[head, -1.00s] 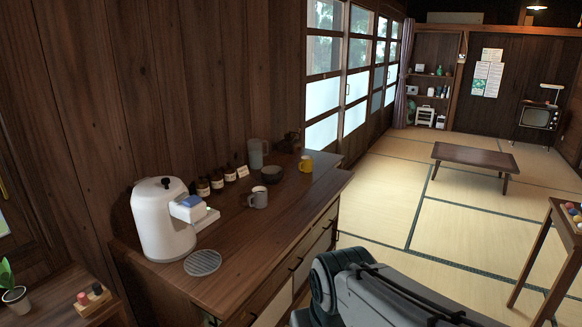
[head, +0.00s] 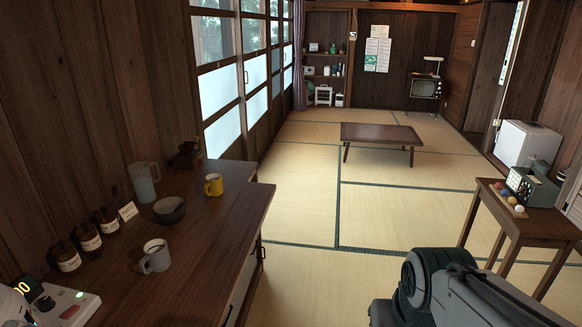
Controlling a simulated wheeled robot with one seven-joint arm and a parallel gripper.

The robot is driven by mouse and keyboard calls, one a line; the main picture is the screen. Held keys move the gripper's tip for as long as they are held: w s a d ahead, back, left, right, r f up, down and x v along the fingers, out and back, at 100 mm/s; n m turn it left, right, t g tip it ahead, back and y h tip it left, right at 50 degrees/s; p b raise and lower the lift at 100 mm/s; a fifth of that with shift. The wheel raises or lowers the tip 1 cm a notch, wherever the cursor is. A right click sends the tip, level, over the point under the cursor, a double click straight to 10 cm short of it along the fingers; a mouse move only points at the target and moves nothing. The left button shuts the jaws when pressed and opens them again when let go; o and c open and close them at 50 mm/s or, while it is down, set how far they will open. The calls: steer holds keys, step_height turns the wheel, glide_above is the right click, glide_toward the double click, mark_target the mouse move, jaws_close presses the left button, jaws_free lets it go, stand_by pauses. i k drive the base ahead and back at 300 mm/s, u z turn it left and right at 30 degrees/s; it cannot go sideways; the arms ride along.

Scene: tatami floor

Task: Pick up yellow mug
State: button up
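The yellow mug (head: 213,185) stands upright near the far end of the dark wooden cabinet top, close to its right-hand edge. Part of my arm shows at the bottom right, well to the right of the cabinet and apart from the mug. My gripper itself is not in view.
On the cabinet (head: 190,235) stand a grey mug (head: 155,257), a dark bowl (head: 169,211), a pitcher (head: 143,182) and several brown jars (head: 88,238). A side table (head: 542,225) stands at the right, a low table (head: 381,134) farther back. The tatami between is open.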

mark_target(213, 187)
steer(key=z, duration=0.25)
steer(key=i, duration=1.6)
steer(key=u, duration=0.95)
steer(key=i, duration=1.1)
steer(key=u, duration=1)
